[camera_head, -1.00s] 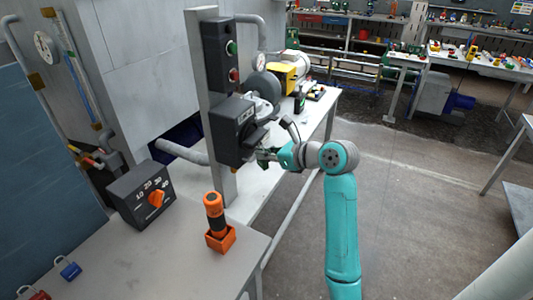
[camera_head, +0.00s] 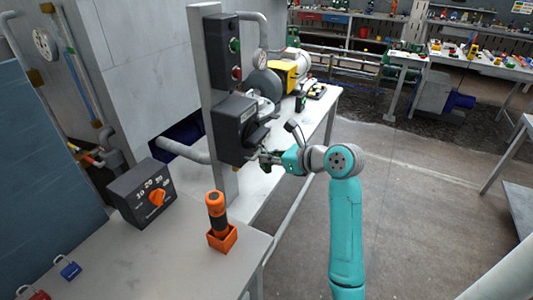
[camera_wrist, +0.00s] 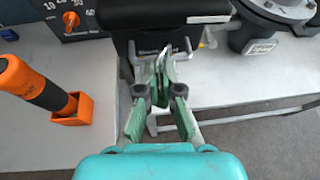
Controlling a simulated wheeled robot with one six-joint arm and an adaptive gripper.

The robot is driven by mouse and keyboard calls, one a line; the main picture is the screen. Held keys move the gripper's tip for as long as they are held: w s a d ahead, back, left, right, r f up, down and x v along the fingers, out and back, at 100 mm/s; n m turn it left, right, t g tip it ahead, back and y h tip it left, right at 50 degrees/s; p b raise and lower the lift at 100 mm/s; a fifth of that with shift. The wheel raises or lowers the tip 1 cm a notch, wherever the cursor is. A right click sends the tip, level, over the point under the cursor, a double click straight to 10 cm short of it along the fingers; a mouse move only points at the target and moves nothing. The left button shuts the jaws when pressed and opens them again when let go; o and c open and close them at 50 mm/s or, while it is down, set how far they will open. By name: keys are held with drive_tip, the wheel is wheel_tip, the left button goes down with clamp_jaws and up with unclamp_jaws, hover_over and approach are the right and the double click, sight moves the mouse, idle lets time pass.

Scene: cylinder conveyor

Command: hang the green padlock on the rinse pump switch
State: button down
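The rinse pump switch appears to be the dark box (camera_head: 236,128) on the grey post, with a grey handle bracket (camera_wrist: 132,60) at its front in the wrist view. My gripper (camera_head: 266,157) is just in front of the box's lower right side. In the wrist view its fingers (camera_wrist: 160,88) are closed together around a thin green piece, apparently the green padlock (camera_wrist: 161,66), seen nearly edge-on. A pale shackle-like loop shows at the tips, close to the bracket. I cannot tell whether it passes through anything.
A control box with an orange knob (camera_head: 157,198) and an orange-black cylinder in an orange holder (camera_head: 222,237) stand on the near table. A blue padlock (camera_head: 70,268) and a red one (camera_head: 40,295) lie at its front left. Floor to the right is clear.

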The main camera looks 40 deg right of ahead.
drive_tip(key=shift+s, duration=0.1)
drive_tip(key=shift+s+d, duration=0.5)
drive_tip(key=shift+s, duration=0.35)
drive_tip(key=shift+s+d, duration=0.2)
drive_tip(key=shift+s, duration=0.3)
drive_tip(key=shift+s+d, duration=0.15)
drive_tip(key=shift+s, duration=0.35)
